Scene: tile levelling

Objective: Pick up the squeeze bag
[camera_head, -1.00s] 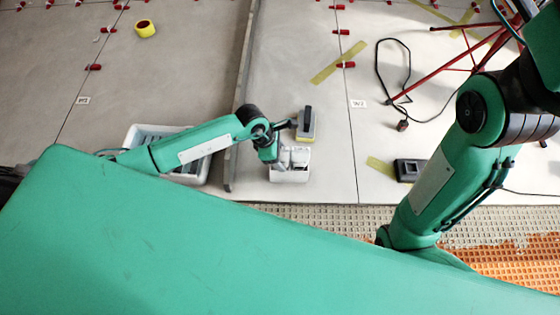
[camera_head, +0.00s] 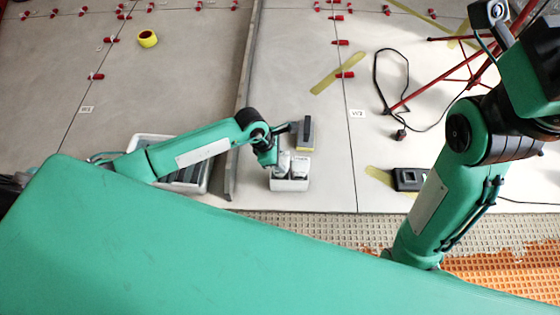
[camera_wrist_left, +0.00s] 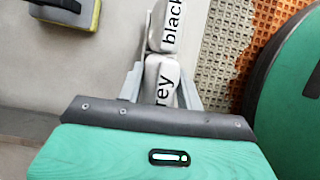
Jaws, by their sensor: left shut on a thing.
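A white squeeze bag lettered "rey" (camera_wrist_left: 161,84) is between the fingers of my left gripper (camera_wrist_left: 160,92) in the left wrist view; the start of its word is hidden. In the head view my left gripper (camera_head: 276,163) is shut on this bag at the left side of a small white box (camera_head: 290,185). I cannot tell whether the bag is clear of the box. A second white bag lettered "black" (camera_wrist_left: 167,25) is just beyond it, and it stands in the box in the head view (camera_head: 300,166). My right gripper is not in view; only its arm shows.
A grey float with a yellowish base (camera_head: 305,133) lies behind the box. A grey tray (camera_head: 205,180) is at the left, under my left arm. A dark device (camera_head: 409,179) lies at the right. A yellow tape roll (camera_head: 147,39) and several red clips are farther back.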

